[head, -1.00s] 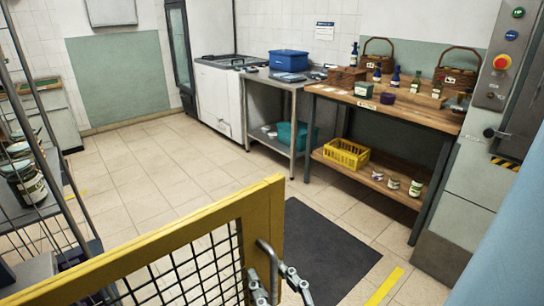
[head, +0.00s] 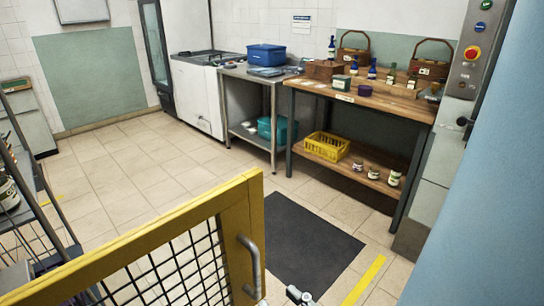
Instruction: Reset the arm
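Only the top bits of a gripper, which I take to be my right gripper (head: 281,297), show at the bottom edge. Two finger parts stand apart with a gap between them and nothing seen in it, so it looks open. The rest of it and its arm are below the picture. It is just below the metal handle (head: 250,268) of a yellow mesh gate (head: 205,222), apart from the bar as far as I can see. My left gripper is not in view.
A dark mat (head: 305,245) lies on the floor beyond the gate. A wooden workbench (head: 395,103) with bottles and baskets stands at the back right. A wire rack (head: 38,205) is at the left edge. A blue surface (head: 480,190) fills the right. The middle tiles are clear.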

